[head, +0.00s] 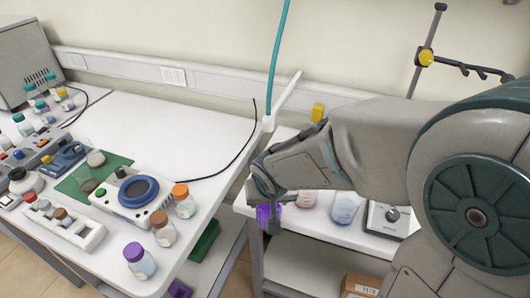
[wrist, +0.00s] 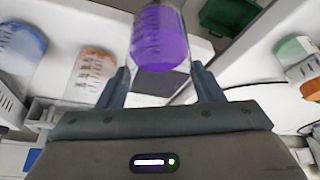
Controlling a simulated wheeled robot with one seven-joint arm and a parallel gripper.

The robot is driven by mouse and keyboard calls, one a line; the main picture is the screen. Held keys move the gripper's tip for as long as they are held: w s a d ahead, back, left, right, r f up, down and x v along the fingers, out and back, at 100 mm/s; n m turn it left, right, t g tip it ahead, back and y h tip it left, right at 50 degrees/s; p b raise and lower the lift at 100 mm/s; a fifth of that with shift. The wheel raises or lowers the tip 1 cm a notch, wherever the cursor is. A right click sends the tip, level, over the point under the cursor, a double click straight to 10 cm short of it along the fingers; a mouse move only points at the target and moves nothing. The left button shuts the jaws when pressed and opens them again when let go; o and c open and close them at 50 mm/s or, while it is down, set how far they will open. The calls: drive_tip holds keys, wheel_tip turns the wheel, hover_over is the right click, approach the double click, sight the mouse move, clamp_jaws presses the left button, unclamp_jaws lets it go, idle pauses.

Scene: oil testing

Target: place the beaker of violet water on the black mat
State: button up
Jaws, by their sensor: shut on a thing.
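The beaker of violet water (head: 265,214) is between the fingers of my gripper (head: 268,205), at the left end of the right-hand table. In the wrist view the beaker (wrist: 160,42) shows violet water with marks on its glass, and both fingers (wrist: 160,82) close on its sides. A dark grey patch (wrist: 182,90) shows beyond the beaker between the fingers; it may be the black mat. In the head view I cannot make out the black mat; my arm covers part of that table.
A beaker of orange liquid (head: 305,199) and one of blue liquid (head: 344,209) stand right of my gripper, near a grey device with a knob (head: 390,219). The left table holds several capped bottles, a green mat (head: 72,188) and a round-topped device (head: 138,190). A gap separates the tables.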

drive_tip(key=w+p, duration=0.1)
drive_tip(key=w, duration=0.3)
drive_tip(key=w+a+p, duration=0.1)
drive_tip(key=w, duration=0.3)
drive_tip(key=w+p, duration=0.2)
drive_tip(key=w, duration=0.2)
drive_tip(key=shift+w+a, duration=0.3)
drive_tip(key=shift+w, duration=0.05)
drive_tip(key=shift+f, duration=0.25)
drive_tip(key=shift+f, duration=0.2)
drive_tip(key=o, duration=1.5)
